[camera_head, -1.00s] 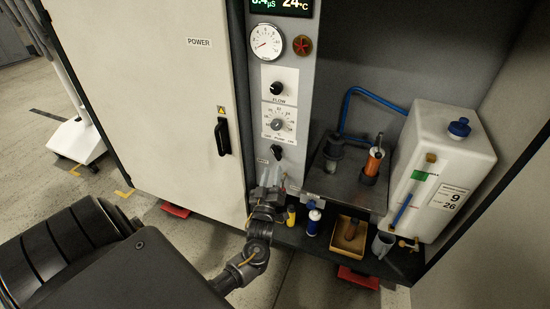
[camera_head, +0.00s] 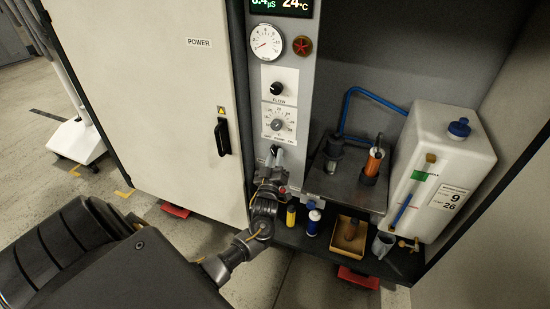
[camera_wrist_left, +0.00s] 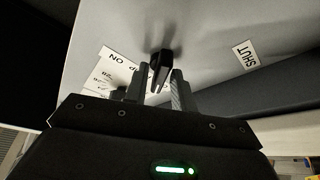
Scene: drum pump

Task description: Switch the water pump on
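A grey control panel (camera_head: 288,190) carries a lower black knob (camera_head: 275,150), partly hidden by my left gripper (camera_head: 274,160). In the left wrist view the dark knob (camera_wrist_left: 161,68) stands out from the panel between the fingertips of my left gripper (camera_wrist_left: 157,80). The fingers are apart, one on each side of the knob; the right finger looks very close to it, and I cannot tell whether they touch. A label with "ON" (camera_wrist_left: 118,64) shows upside down beside the knob. My right gripper is not in view.
Above are a numbered dial (camera_head: 278,124), the flow knob (camera_head: 277,88) and a round gauge (camera_head: 266,43). A white cabinet door (camera_head: 150,100) with a black handle (camera_head: 222,137) is at left. At right are a white tank (camera_head: 440,165) and a shelf with bottles and an open box (camera_head: 349,236).

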